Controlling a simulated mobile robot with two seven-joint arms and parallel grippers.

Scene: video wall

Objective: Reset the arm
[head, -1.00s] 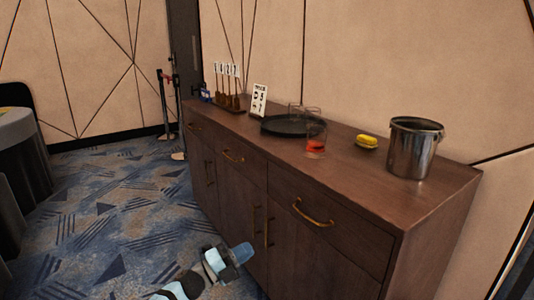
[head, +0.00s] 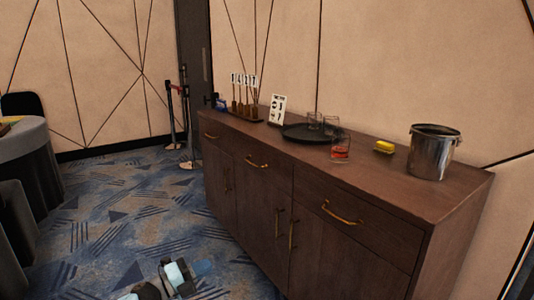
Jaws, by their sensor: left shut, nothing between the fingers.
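My left gripper (head: 203,268) shows at the bottom of the head view, low over the carpet and in front of the sideboard's left doors. It is shut and holds nothing. Part of my left arm (head: 147,290) shows behind it at the bottom edge. My right gripper is not in view.
A dark wooden sideboard (head: 365,250) stands close on the right. On it are a metal bucket (head: 432,155), a yellow item (head: 384,147), a glass with red liquid (head: 340,150), a black tray (head: 300,135) and a sign (head: 277,109). Carpet (head: 110,220) is clear at left.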

